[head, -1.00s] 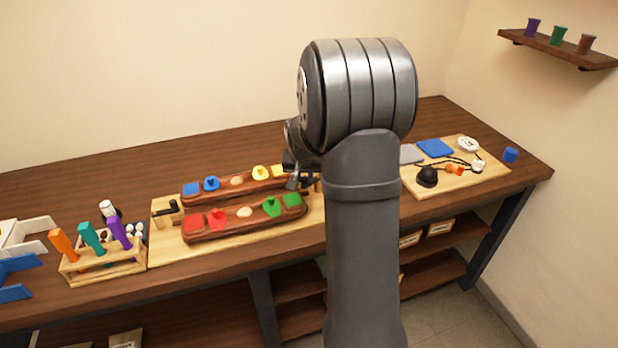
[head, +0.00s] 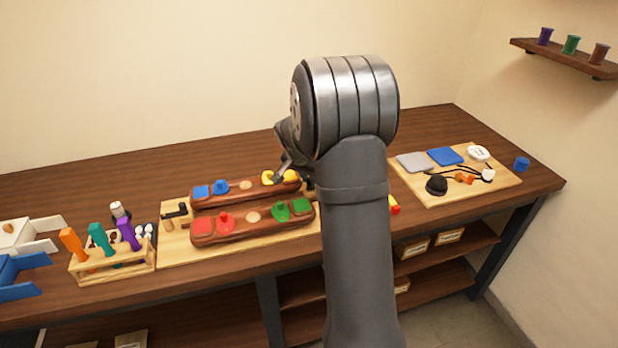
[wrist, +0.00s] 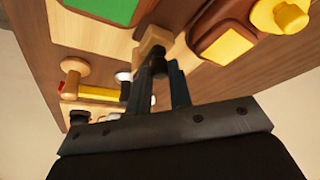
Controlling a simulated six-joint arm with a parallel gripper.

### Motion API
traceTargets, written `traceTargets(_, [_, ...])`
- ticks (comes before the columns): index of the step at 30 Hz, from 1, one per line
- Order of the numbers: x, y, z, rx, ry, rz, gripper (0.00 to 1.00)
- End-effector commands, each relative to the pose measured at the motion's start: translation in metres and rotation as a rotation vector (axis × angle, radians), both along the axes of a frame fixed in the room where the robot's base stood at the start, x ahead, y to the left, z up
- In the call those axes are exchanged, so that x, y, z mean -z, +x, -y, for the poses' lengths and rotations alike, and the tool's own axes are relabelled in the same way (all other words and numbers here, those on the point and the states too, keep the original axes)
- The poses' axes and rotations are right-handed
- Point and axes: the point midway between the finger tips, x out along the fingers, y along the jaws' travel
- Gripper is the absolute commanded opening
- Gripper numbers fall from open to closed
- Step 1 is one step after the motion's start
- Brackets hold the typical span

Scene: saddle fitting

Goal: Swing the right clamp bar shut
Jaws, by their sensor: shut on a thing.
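My gripper (wrist: 158,78) is shut in the wrist view, its dark fingers on a small dark piece that I take to be the right clamp bar (wrist: 157,58). The bar is beside a pale wooden clamp post (wrist: 150,38) at the board's right end, and most of it is hidden by the fingers. In the head view my arm covers most of that end. The left clamp (head: 177,212), a black bar on a wooden post, stands at the board's left end. Two brown saddle pieces (head: 245,220) with coloured shapes lie on the pale board (head: 190,255).
A wooden rack (head: 110,262) with coloured-handled tools stands at the left. A yellow-handled, red-ended tool lies right of the board; its handle (wrist: 95,94) shows in the wrist view. A second pale board (head: 430,195) with pads and cords lies at the right.

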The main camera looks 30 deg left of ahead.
Motion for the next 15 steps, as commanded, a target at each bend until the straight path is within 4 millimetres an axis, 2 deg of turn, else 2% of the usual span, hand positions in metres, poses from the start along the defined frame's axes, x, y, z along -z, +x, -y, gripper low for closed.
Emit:
traceTargets(7, [-0.0007,0.0009,-0.0010,-0.002,0.004,0.003,0.00])
traceTargets(8, [-0.0007,0.0009,-0.0010,-0.001,0.003,0.003,0.25])
traceTargets(10, [-0.0006,0.0009,-0.0009,-0.001,0.003,0.003,0.38])
traceTargets(15, [-0.0004,0.0006,-0.0006,-0.001,0.002,0.002,0.40])
